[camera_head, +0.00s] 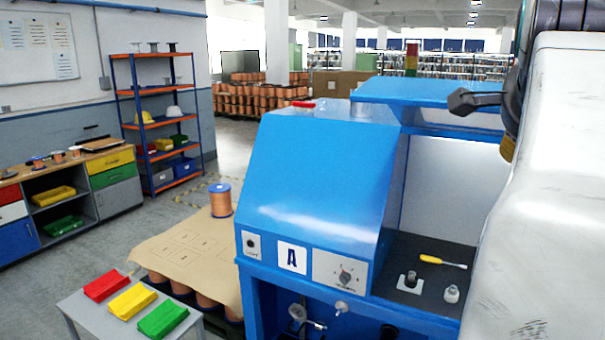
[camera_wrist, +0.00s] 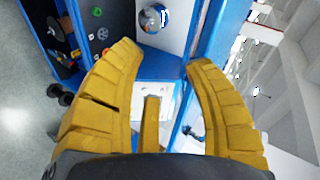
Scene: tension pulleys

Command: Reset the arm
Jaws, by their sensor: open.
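My gripper (camera_wrist: 163,55) has yellow ridged fingers, spread wide apart in the wrist view, with a shorter yellow finger between them. Nothing is held between the fingers. Beyond them is the blue machine's frame (camera_wrist: 158,66) with a white panel, seen tilted. In the head view my white arm fills the right side. A dark part of my arm is raised in front of the machine's upper right; the gripper's fingers cannot be made out clearly there.
A blue machine (camera_head: 315,185) marked "A" stands in the middle. Its dark work surface (camera_head: 425,254) holds a yellow-handled screwdriver (camera_head: 442,261) and small metal parts. A grey table (camera_head: 85,309) carries red, yellow and green bins.

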